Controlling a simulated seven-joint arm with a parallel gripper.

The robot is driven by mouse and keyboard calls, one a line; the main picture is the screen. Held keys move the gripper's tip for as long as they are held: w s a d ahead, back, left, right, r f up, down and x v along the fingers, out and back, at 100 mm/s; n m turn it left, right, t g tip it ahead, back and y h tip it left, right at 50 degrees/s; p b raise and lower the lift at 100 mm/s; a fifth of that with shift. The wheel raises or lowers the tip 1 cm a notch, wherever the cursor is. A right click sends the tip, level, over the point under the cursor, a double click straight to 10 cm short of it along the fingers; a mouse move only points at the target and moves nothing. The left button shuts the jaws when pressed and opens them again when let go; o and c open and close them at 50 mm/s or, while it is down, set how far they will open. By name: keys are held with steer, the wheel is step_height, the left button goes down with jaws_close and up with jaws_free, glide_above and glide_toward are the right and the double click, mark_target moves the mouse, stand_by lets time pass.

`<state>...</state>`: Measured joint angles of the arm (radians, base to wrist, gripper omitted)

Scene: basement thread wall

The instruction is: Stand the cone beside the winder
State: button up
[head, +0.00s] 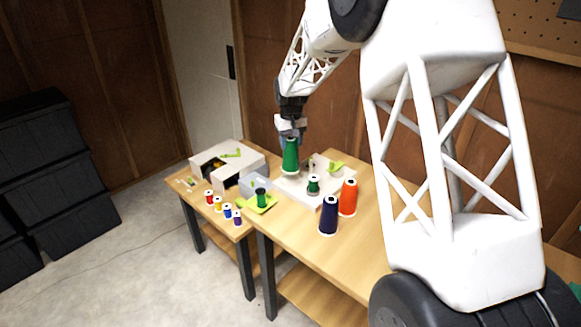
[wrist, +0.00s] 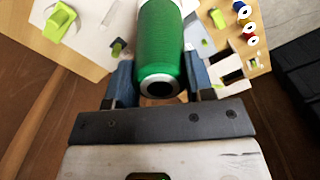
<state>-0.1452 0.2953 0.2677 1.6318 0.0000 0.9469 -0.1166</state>
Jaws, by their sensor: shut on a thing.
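The green thread cone (head: 290,157) hangs upright below my gripper (head: 291,131) in the head view. My gripper is shut on it near its top. In the wrist view the cone (wrist: 160,42) sits between the blue fingers, its hollow end facing the camera. The winder appears to be the white-based device (head: 290,187) with a small dark green spool (head: 313,185) and a lime green part (head: 335,167). The cone overlaps the back left of this base in the head view. I cannot tell whether its lower end touches anything.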

steer(key=d+r+m, duration=0.3)
steer(key=d+r, duration=0.5)
steer(key=d, duration=0.5)
steer(key=s+d+f+n, duration=0.3)
steer(key=s+d+f, duration=0.3)
steer(key=d+f, duration=0.3)
steer(key=d, duration=0.4)
steer(key=shift+s+f, duration=0.15)
steer(key=shift+s, duration=0.05)
steer(key=shift+d+f, duration=0.1)
steer(key=shift+f, duration=0.05)
